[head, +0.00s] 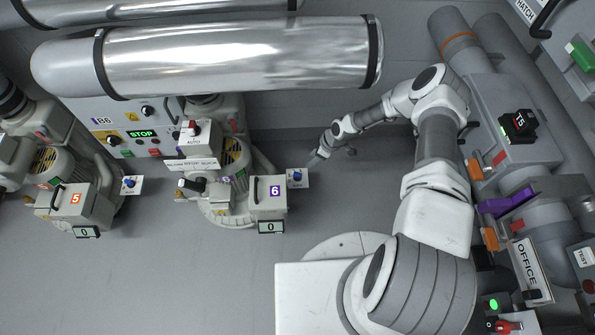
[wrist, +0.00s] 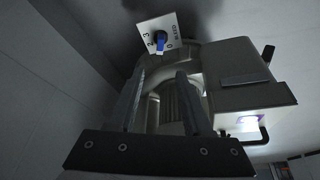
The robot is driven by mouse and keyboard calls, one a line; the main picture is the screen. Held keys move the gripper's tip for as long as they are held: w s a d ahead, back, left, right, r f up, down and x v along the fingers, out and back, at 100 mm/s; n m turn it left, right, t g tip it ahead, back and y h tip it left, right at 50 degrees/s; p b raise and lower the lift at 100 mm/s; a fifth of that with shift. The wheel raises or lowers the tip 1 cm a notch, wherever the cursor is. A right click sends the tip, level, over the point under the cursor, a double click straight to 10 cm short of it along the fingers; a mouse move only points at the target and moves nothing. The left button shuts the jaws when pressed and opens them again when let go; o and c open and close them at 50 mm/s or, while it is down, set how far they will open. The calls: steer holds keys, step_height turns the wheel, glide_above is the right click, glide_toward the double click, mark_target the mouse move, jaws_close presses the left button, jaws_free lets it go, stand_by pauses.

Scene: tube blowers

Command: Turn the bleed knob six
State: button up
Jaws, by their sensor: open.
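The bleed knob six (head: 297,177) is a small blue knob on a white plate to the right of the blower 6 box (head: 268,204). In the wrist view the blue knob (wrist: 160,42) is on a tilted white plate marked BLEED with numbers, its bar roughly upright. My gripper (head: 314,162) is just to the right of and above the plate in the head view. In the wrist view my gripper (wrist: 159,82) has its two fingers apart, with nothing between them. The knob appears beyond the fingertips, not held. Exact contact or gap is unclear in the head view.
The blower 6 box also shows in the wrist view (wrist: 235,92), right of the fingers, with a dark handle. A large silver pipe (head: 240,55) lies above blower 6. Blower 5 (head: 75,205) is at left. Grey floor (head: 180,280) is clear below the blowers.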

mark_target(296, 173)
steer(key=b+x, duration=0.5)
steer(key=x, duration=1)
steer(key=shift+f+b, duration=0.15)
steer(key=shift+b, duration=0.2)
steer(key=shift+c, duration=0.2)
jaws_close()
